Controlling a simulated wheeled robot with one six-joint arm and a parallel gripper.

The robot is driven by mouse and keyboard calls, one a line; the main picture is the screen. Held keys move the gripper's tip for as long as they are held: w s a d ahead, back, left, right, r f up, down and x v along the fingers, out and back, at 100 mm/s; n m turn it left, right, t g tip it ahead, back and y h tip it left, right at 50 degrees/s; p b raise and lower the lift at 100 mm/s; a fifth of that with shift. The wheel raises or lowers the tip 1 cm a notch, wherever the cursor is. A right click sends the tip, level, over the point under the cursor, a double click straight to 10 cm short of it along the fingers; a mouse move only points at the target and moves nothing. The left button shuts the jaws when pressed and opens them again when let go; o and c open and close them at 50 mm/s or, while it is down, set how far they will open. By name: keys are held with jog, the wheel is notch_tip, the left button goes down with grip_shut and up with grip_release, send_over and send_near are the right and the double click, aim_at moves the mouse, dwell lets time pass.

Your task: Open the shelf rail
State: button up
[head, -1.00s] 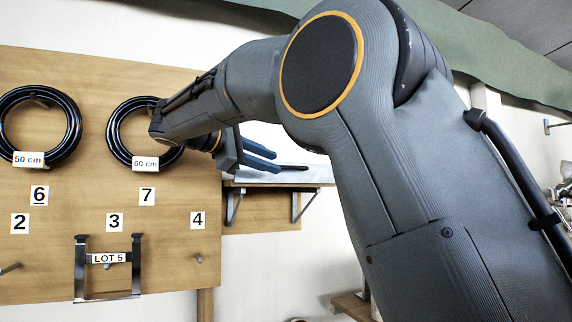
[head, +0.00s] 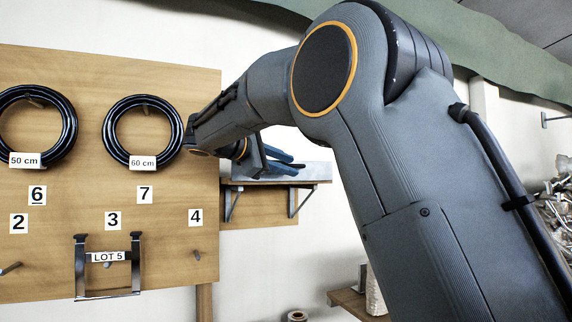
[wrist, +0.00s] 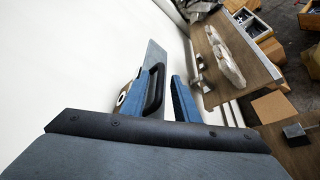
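The small wall shelf (head: 275,184) sits on brackets right of the pegboard, with a pale grey rail strip (head: 318,170) along its front. In the wrist view the grey strip (wrist: 154,54) runs away from me and a black loop-shaped handle (wrist: 155,88) stands out from it. My gripper (head: 283,163) is at the shelf, partly hidden by my arm in the head view. In the wrist view its blue fingers (wrist: 163,97) are apart, with the handle showing between them. I see no clear contact with the handle.
The wooden pegboard (head: 70,240) with coiled black hoses (head: 145,163) and a LOT 5 bracket (head: 108,292) is at the left. A lower wooden shelf (head: 350,300) is below right. In the wrist view a bench (wrist: 235,70) with boxes lies at the right.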

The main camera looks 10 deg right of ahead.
grip_shut()
jog(key=shift+f+b, duration=0.2)
jog(key=shift+b, duration=0.35)
notch_tip(320, 180, down, 8)
jog(key=s+m+t+h+b, duration=0.1)
jog(key=m+h+b, duration=0.4)
jog(key=m+b, duration=1)
jog(key=t+b, duration=0.1)
jog(key=b, duration=2.1)
jog(key=shift+s+d+h, duration=0.15)
jog(key=shift+s+h, duration=0.05)
jog(key=shift+h, duration=0.1)
jog(key=shift+m+b, duration=0.4)
jog(key=shift+r, duration=0.1)
